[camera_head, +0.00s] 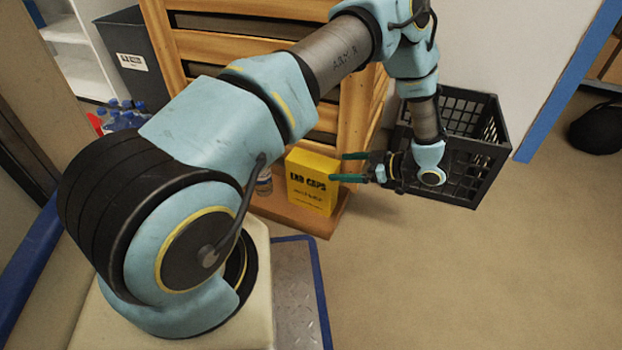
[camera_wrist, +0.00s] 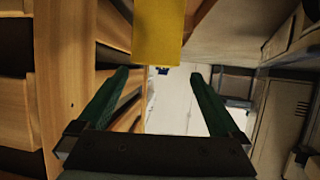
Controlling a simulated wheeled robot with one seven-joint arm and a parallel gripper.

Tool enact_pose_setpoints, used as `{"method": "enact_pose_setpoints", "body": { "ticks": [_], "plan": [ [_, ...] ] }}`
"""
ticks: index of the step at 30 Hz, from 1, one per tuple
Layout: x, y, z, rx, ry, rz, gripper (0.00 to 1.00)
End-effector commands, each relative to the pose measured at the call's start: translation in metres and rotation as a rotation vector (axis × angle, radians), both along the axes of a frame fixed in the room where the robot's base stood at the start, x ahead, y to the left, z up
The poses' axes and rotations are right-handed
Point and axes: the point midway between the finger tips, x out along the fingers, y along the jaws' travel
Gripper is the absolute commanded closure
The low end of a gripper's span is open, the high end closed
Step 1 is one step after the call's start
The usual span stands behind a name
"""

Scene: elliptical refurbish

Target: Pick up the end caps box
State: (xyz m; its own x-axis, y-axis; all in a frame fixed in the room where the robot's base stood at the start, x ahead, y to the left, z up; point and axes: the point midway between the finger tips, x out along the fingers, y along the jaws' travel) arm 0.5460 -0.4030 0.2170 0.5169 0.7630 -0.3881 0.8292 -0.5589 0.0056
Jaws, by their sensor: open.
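The yellow end caps box (camera_head: 311,182) stands upright on a low wooden ledge in the head view, with dark lettering on its front. In the wrist view, the yellow box (camera_wrist: 159,32) shows at the top, between and beyond the green fingertips. My gripper (camera_head: 343,167) reaches in from the right, and its fingers point left toward the box. In the head view the fingertips overlap or lie close to the box's right edge; I cannot tell whether they touch. In the wrist view the gripper (camera_wrist: 160,73) is open, with nothing between its fingers.
A wooden slatted unit (camera_head: 355,112) stands behind the box. A bottle or can (camera_head: 264,182) is left of it, partly hidden by my arm. A black crate (camera_head: 465,160) sits right of my gripper. The floor (camera_head: 440,275) in front is clear.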

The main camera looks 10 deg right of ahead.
Motion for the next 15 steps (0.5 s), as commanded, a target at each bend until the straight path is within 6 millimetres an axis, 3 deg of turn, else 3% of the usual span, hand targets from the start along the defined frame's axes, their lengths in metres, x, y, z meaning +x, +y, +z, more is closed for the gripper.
{"method": "enact_pose_setpoints", "body": {
  "ticks": [7,15],
  "plan": [
    [0.0,0.006,-0.007,0.009,0.002,0.008,0.0],
    [0.021,0.036,-0.024,0.009,0.002,0.008,0.0]
  ]
}}
